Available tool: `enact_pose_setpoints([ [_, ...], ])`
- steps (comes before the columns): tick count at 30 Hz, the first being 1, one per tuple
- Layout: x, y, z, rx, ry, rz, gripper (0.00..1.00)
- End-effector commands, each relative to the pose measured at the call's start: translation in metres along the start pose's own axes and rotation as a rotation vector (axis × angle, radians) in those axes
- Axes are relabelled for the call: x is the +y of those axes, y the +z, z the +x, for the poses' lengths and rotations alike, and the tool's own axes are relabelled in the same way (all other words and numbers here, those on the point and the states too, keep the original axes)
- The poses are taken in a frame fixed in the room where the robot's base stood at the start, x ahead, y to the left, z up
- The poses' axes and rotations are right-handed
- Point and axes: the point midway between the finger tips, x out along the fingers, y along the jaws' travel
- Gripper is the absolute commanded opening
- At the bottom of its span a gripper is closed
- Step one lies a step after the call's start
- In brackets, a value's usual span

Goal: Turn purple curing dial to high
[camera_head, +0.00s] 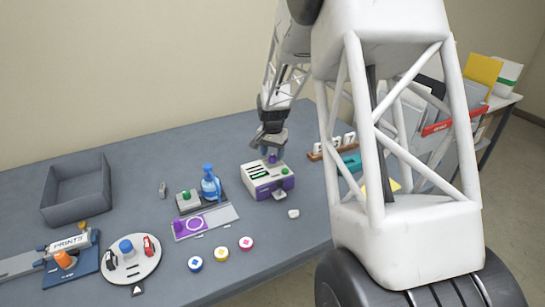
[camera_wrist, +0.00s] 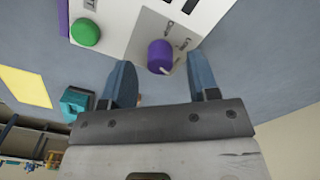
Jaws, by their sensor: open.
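The purple dial (camera_wrist: 160,56) stands up from a grey panel on the white and purple curing unit (camera_head: 266,182). A pale pointer mark shows on the dial's lower right side in the wrist view; the small labels beside it are not readable. In the head view the dial (camera_head: 272,158) shows just under my gripper (camera_head: 270,150). In the wrist view my gripper (camera_wrist: 162,82) is open, with one blue finger at each side of the dial. The fingers look apart from it. A green button (camera_wrist: 86,32) is on the same unit.
A teal object (camera_wrist: 76,102) and a yellow sheet (camera_wrist: 25,88) lie near the unit. A grey bin (camera_head: 78,208) stands at the far left.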

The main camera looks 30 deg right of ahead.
Motion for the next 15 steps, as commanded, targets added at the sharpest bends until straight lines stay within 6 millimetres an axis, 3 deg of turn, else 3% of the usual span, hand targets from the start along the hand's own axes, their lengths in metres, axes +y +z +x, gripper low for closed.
enact_pose_setpoints([
  [6,0.0,0.0,0.016,0.0,0.0,0.0,0.55],
  [15,0.0,0.0,0.019,0.001,-0.001,0.0,0.55],
])
